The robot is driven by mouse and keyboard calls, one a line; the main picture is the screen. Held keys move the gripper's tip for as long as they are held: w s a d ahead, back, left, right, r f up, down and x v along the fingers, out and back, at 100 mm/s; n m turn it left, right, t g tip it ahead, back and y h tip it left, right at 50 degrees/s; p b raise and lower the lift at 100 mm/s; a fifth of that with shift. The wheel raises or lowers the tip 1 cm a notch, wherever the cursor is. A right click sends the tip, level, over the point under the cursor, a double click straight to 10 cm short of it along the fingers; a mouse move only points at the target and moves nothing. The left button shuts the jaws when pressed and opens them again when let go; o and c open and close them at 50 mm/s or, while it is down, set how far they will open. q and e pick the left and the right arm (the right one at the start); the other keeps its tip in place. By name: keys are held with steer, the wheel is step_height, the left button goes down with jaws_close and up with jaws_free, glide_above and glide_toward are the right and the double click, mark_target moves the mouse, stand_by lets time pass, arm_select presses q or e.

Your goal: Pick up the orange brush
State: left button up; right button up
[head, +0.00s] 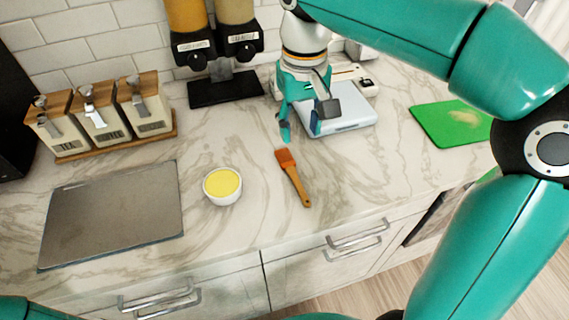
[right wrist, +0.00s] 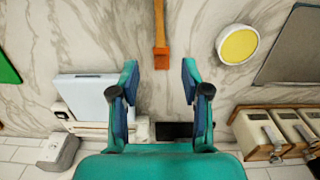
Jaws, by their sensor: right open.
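The orange brush (head: 294,178) lies flat on the marble counter, with its orange bristle head towards the back and its wooden handle pointing to the front edge. My right gripper (head: 300,132) is open and empty just behind the bristle head, fingers pointing down. In the right wrist view, the brush (right wrist: 160,35) lies beyond the fingertips, its bristle head lined up with the gap of the open right gripper (right wrist: 160,68). The fingers appear apart from the brush. My left gripper is not in view.
A white bowl with yellow contents (head: 222,186) stands left of the brush. A grey metal board (head: 112,213) lies further left. A white scale (head: 345,122) is close behind and right of the gripper. A green board (head: 440,125), canisters (head: 95,118) and dispensers (head: 218,45) stand around.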

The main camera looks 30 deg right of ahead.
steer(key=b, duration=0.1)
glide_above(297, 182)
step_height(297, 182, down, 10)
steer(key=shift+s+f, duration=0.1)
steer(key=shift+s, duration=0.05)
steer(key=shift+f, duration=2.75)
steer(key=shift+w, duration=0.2)
jaws_close()
